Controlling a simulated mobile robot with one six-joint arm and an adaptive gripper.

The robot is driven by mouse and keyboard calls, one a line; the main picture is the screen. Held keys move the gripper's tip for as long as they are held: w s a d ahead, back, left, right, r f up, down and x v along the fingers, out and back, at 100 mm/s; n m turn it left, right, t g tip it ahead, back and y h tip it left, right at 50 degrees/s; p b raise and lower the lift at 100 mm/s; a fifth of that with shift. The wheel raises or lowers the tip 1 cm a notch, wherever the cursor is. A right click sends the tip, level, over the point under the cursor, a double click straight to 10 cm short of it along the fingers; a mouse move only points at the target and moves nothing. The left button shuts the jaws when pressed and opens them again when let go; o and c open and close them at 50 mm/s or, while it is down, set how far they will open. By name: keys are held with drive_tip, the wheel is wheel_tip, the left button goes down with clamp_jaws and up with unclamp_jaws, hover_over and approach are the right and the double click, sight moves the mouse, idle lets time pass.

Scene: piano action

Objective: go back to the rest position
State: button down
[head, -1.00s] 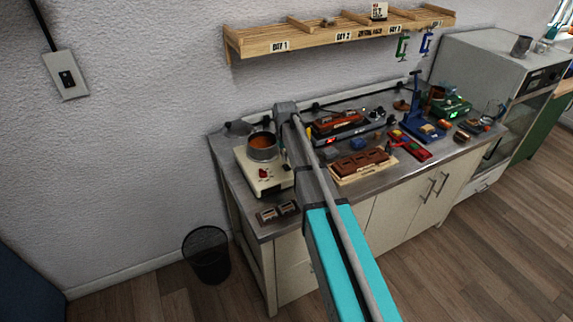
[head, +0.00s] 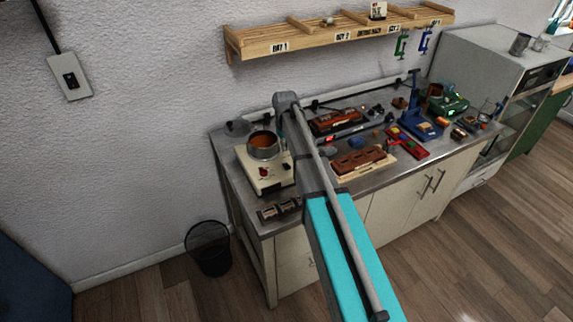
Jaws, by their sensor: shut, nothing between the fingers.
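My arm, with a teal link and a long grey rod, reaches from the bottom of the head view up over the workbench to a grey joint in front of the bench's back part. The rod runs back from that joint toward the bottom edge. My gripper does not show in this view, so its fingers cannot be seen. The arm hides part of the bench between the cream hot plate (head: 264,179) and the brown block (head: 358,160) on its pale wooden tray.
The metal-topped workbench (head: 228,178) holds a pot (head: 263,146), a blue press (head: 421,124), a green device (head: 447,104) and small parts. A wooden shelf (head: 285,43) hangs above. A black bin (head: 208,248) stands left of the bench. The floor in front is clear.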

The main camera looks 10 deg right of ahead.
drive_tip(key=shift+s, duration=0.15)
drive_tip(key=s+m, duration=0.3)
drive_tip(key=s, duration=2.4)
drive_tip(key=shift+d, duration=0.2)
idle(0.5)
